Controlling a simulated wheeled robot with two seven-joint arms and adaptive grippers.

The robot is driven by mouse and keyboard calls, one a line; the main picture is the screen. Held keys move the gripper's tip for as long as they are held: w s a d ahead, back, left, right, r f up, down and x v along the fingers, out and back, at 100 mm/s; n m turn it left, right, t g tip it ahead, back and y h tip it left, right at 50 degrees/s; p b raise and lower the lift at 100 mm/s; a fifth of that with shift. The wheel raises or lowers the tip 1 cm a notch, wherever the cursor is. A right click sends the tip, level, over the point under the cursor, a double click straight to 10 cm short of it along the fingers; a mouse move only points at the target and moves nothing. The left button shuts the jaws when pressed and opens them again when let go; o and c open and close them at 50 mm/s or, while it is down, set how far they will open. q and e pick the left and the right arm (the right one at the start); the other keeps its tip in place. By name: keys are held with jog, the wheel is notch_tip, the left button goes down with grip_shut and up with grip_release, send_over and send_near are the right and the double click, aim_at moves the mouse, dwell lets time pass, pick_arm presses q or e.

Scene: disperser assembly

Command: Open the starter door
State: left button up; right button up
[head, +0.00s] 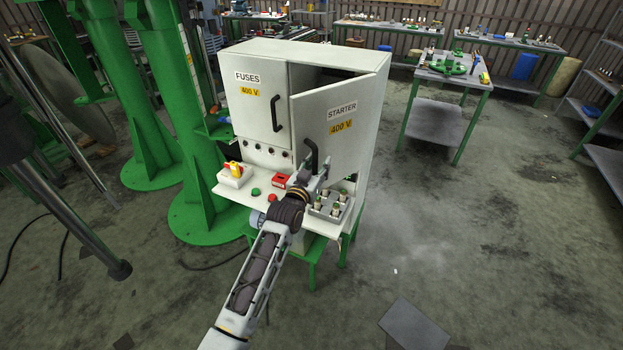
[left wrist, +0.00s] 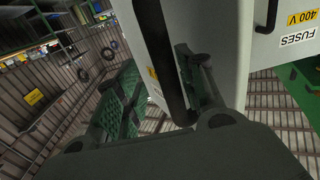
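The starter door (head: 335,120) is a pale grey panel labelled STARTER 400 V on the right of the cabinet. It stands ajar, with a dark gap along its top. Its black handle (head: 311,157) is at its lower left; in the left wrist view the handle (left wrist: 160,50) is a dark bar between my fingers. My left gripper (head: 318,180) is at the handle's lower end. In the left wrist view its fingers (left wrist: 160,95) are spread, the left one clearly apart from the handle. Contact with the right finger is unclear. My right gripper is out of view.
The fuses door (head: 262,105) beside it is closed. Below, a ledge (head: 258,187) carries buttons, a yellow-and-red switch and a grey tray (head: 328,207) of small parts. Green columns (head: 185,110) stand left. Floor to the right is mostly clear; a workbench (head: 445,85) stands beyond.

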pick_arm(q)
jog(key=d+v, duration=0.1)
jog(key=v, duration=0.7)
jog(key=shift+s, duration=0.35)
jog(key=shift+r, duration=0.1)
